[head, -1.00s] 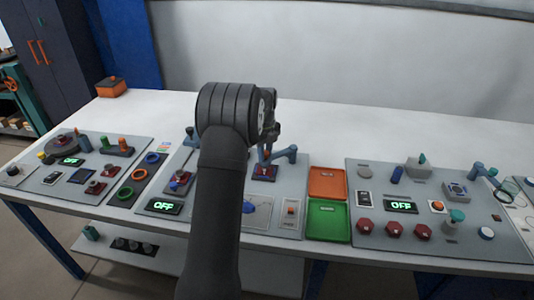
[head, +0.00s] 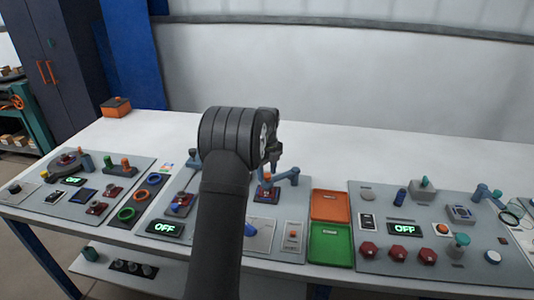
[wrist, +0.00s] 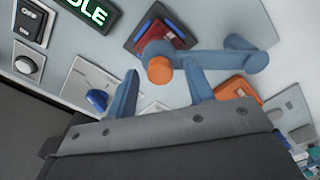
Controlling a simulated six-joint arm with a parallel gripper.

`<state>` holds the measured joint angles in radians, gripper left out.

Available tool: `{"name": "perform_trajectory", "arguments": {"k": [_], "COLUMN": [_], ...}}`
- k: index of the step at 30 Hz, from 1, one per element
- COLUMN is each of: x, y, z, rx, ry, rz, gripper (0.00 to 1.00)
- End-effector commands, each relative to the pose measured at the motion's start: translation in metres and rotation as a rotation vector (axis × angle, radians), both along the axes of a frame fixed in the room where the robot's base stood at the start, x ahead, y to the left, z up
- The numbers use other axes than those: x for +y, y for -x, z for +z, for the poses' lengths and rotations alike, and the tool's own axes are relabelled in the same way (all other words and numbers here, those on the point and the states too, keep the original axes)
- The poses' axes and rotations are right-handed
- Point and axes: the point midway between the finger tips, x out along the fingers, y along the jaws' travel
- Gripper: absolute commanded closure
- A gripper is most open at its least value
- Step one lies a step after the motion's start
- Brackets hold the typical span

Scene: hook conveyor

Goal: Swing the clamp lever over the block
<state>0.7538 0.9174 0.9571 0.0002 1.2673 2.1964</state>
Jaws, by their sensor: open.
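The blue clamp lever (wrist: 215,60) has an orange knob (wrist: 159,70) at its free end and a round pivot at its right end in the wrist view. It also shows in the head view (head: 284,178). A red block (wrist: 176,38) sits on a dark square plate beside the lever's knob end, partly covered by the lever. In the wrist view my gripper (wrist: 162,82) is open, with its two blue fingers on either side of the knob. I cannot tell whether they touch it. In the head view my arm hides part of the panel.
A blue knob (wrist: 97,99) is close to the left finger in the wrist view. An orange tray (head: 330,206) and a green tray (head: 330,244) lie right of the clamp panel.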

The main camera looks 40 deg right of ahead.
Motion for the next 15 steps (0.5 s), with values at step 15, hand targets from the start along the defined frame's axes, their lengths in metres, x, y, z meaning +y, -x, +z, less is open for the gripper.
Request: {"name": "perform_trajectory", "arguments": {"k": [15], "x": [0.0], "y": [-0.001], "z": [0.12], "rx": [-0.005], "ry": [0.004], "rz": [0.0], "gripper": [0.52]}}
